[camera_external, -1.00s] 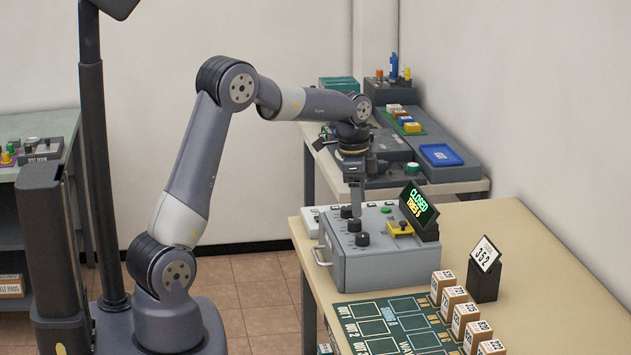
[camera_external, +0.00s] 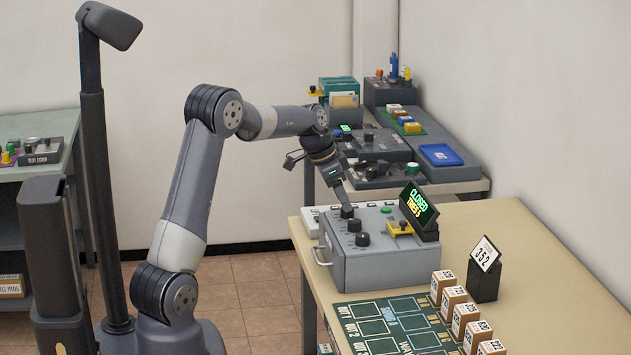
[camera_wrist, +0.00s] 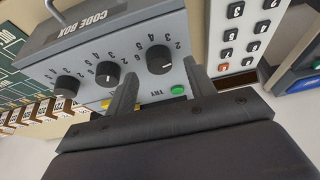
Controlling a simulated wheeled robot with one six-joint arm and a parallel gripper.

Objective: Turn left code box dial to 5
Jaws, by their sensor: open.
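The grey code box (camera_external: 385,262) stands on the near table with three black dials along its top. The left dial (camera_external: 347,211) is the farthest one in the external view. My gripper (camera_external: 345,204) is tilted, with its fingertips at this dial. In the wrist view, the fingers of my gripper (camera_wrist: 159,70) are apart, with the left dial (camera_wrist: 160,60) between their tips; I cannot tell whether they touch it. The dial has a white pointer mark, but its setting is too small to read surely. The middle dial (camera_wrist: 108,73) and right dial (camera_wrist: 67,87) are outside the fingers.
The box's display (camera_external: 418,206) reads CLOSED and TRIES 5. A green button (camera_wrist: 178,89) is close to the right finger. A white keypad (camera_wrist: 236,35) lies beside the box. A number stand (camera_external: 486,270), cartons (camera_external: 466,318) and a green board (camera_external: 385,325) are nearer.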

